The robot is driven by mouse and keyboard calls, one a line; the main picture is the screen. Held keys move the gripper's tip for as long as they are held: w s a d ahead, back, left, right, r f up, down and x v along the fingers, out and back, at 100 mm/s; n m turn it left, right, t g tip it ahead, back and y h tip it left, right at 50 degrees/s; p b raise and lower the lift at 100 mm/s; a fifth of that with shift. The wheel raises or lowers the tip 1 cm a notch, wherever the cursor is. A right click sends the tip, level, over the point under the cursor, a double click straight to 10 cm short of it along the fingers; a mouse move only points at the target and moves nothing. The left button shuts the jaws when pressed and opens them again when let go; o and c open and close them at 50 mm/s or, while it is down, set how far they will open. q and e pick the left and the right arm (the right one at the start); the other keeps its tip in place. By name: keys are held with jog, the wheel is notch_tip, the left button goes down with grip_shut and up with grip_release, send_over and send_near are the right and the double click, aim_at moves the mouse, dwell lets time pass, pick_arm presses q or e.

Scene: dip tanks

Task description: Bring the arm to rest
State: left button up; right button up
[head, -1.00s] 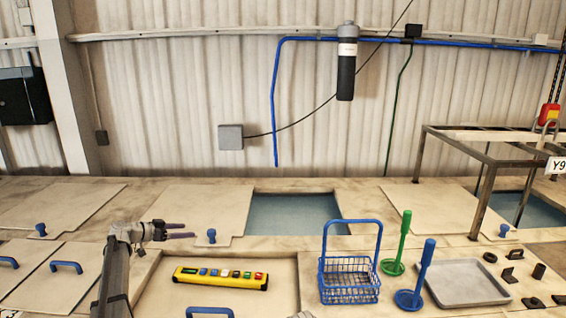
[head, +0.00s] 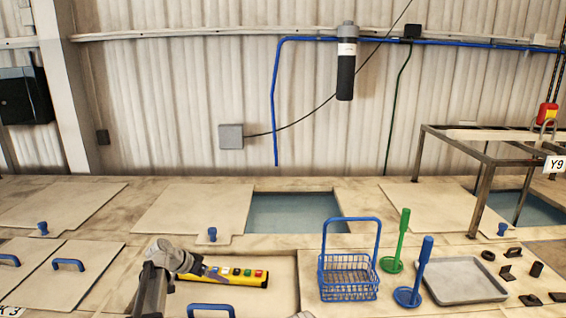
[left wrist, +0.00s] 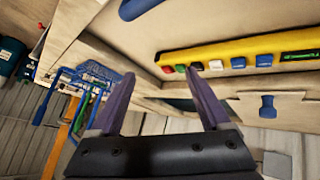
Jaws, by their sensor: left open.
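My left arm comes in from the lower left in the head view, and its gripper (head: 194,268) is by the left end of the yellow control box, hiding that end. In the left wrist view the two purple fingers of the left gripper (left wrist: 160,105) are spread apart with nothing between them. The yellow control box (head: 262,279) with coloured buttons lies in a shallow recess; it also shows in the left wrist view (left wrist: 275,47), beyond the fingers. My right gripper is not in view.
A blue wire basket (head: 349,292), a green stand (head: 403,240) and a blue stand (head: 421,272) are right of the recess, near a grey tray (head: 462,280) and several small dark parts. An open tank (head: 295,213) lies behind. Covers with blue handles (head: 68,264) are at the left.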

pick_arm(q)
jog(key=s+d+f+n+g+y, duration=0.1)
jog(key=s+d+f+n+y, duration=0.1)
jog(key=s, duration=0.7)
jog(key=s+d+f+n+g+y, duration=0.2)
jog(key=s+y, duration=0.1)
jog(key=s, duration=0.7)
jog(key=s+d+f+n+g+y, duration=0.1)
jog(key=s+d+f+n+y, duration=0.1)
jog(key=s, duration=0.7)
jog(key=s+d+f+m+y+b, duration=0.1)
jog(key=s+d+f+m+b, duration=0.2)
jog(key=d+f+b, duration=0.7)
jog(key=shift+s+d+f+m+g+b, duration=0.2)
jog(key=shift+s+f+m+g+b, duration=0.2)
jog(key=shift+s+f+b, duration=0.55)
jog(key=shift+w, duration=0.25)
